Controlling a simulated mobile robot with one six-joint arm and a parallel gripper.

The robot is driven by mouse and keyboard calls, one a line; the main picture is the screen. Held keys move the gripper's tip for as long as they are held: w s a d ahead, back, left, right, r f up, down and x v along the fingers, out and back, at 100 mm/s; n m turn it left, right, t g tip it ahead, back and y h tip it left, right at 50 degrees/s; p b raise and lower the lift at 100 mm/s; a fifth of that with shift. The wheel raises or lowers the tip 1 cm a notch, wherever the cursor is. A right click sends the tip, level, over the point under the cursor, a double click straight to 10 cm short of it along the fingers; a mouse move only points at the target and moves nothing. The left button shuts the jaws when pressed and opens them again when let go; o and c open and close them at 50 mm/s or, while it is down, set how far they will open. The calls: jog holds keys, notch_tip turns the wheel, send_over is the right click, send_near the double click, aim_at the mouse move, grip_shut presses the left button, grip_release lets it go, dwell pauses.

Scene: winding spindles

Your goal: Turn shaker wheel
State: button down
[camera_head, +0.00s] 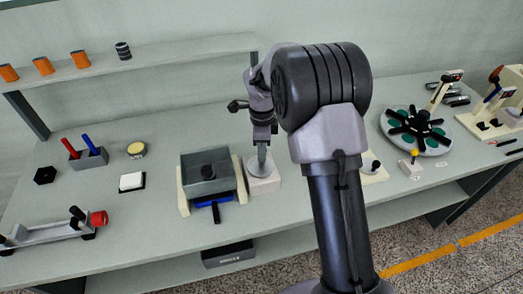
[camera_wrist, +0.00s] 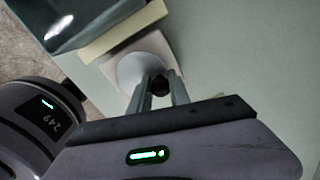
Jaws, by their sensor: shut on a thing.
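A pale round wheel (camera_head: 256,172), which I take for the shaker wheel, lies on a light block (camera_head: 265,186) near the table's middle. It also shows in the wrist view as a pale disc (camera_wrist: 131,72) on a square base. A dark knob (camera_wrist: 160,86) is at the disc's right side in that view. My gripper (camera_head: 262,150) points down over the wheel. In the wrist view my gripper (camera_wrist: 159,82) is shut on the dark knob, with a finger on each side. Where the knob joins the wheel is partly hidden by the fingers.
A grey box (camera_head: 208,176) with a dark knob stands between cream rails, close left of the wheel. A large disc with dark arms (camera_head: 416,130) is farther right. A yellow-topped switch (camera_head: 412,163) stands near it. The table's front edge is close below the wheel.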

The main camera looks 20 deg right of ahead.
jog(key=c, duration=1.2)
grip_release()
notch_tip(320, 180, up, 18)
jog(key=p, duration=0.5)
jog(key=shift+f+p, duration=0.25)
jog(key=shift+p, duration=0.15)
jog(key=s+a+r+n+t+b, duration=0.25)
jog(key=s+r+n, duration=0.25)
jog(key=s, duration=0.4)
jog(key=s+a+f+n+t+y+b, duration=0.1)
jog(key=s+n, duration=0.4)
jog(key=s, duration=0.5)
jog(key=s+a+f+n+t+y+b, duration=0.1)
jog(key=s+a+f+n+t+b, duration=0.1)
jog(key=s+n, duration=0.4)
jog(key=s+f+b, duration=0.1)
jog(key=s, duration=0.3)
jog(key=shift+s+n, duration=0.3)
jog(key=shift+s, duration=0.1)
